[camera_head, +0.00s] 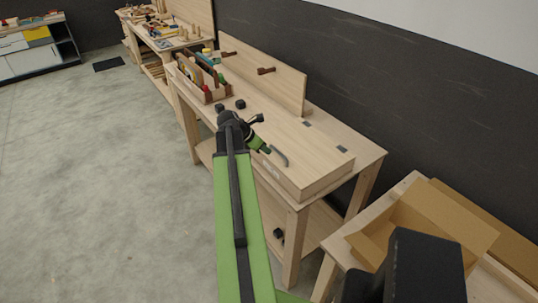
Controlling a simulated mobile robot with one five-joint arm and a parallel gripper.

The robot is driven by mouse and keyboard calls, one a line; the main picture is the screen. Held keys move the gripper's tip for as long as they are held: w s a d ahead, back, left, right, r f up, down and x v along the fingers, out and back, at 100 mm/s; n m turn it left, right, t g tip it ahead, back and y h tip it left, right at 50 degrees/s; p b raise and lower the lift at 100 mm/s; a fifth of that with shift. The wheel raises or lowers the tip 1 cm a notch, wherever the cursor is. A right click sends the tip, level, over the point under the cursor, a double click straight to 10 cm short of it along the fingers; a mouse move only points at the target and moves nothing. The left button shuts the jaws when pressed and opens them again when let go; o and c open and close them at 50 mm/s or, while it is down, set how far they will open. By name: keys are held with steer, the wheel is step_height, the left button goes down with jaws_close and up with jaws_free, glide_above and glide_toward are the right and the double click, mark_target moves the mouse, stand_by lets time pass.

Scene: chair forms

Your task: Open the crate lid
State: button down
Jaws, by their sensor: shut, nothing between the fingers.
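The crate is a low, light-wood box (314,189) on the near end of the workbench. Its flat lid (312,151) lies shut, with two dark hinge plates along the back edge. A curved grey handle (281,157) is at the lid's front edge. My green and black arm reaches up from the bottom of the picture. My gripper (264,148) is small in view, close to the left of the handle, shut and empty. I cannot tell whether it touches the handle. My arm and wrist hide part of the crate's front left.
A wooden tool tote (203,84) stands farther along the workbench (361,149). An upright board (285,86) with brown pegs rises behind it. An open cardboard box (444,212) sits on another bench at the lower right. The grey floor (100,180) at left is clear.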

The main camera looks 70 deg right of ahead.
mark_target(281, 161)
steer(key=b+x, duration=0.7)
steer(key=x, duration=0.2)
steer(key=shift+f, duration=0.2)
steer(key=shift+r, duration=0.1)
